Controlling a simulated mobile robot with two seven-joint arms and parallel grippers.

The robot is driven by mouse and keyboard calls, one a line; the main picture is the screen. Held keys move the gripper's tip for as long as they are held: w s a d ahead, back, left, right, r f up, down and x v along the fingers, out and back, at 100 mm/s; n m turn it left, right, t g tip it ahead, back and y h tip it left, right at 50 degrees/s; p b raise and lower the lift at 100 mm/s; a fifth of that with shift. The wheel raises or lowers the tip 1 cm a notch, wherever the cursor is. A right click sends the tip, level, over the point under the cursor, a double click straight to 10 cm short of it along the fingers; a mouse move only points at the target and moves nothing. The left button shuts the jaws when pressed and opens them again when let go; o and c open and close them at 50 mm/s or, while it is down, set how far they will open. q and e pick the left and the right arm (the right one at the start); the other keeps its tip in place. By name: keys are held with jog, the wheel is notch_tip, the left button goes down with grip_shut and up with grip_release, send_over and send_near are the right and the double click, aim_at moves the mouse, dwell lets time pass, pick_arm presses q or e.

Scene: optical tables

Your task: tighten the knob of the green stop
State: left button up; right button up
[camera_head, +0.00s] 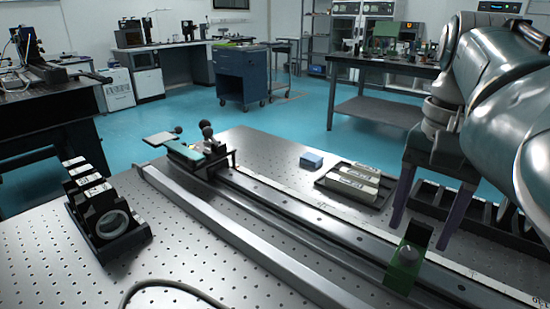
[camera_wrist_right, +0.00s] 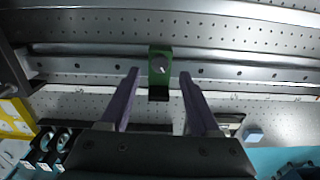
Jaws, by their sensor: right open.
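My right gripper (camera_head: 423,230) is open above and beside the stop. My left gripper is not in view.
A carriage with a green top (camera_head: 186,153) and dark ball knobs stands at the rail's far end. A tray of pale blocks (camera_head: 352,184) and a blue block (camera_head: 311,160) lie behind the rail. A black rack (camera_head: 105,215) stands at left. A long bar (camera_head: 235,235) runs before the rail.

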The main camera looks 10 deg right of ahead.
aim_at(409, 253)
notch_tip(409, 253, down, 5)
jog(key=shift+r+b, duration=0.2)
jog(key=shift+b, duration=0.2)
grip_shut()
dwell(0.4)
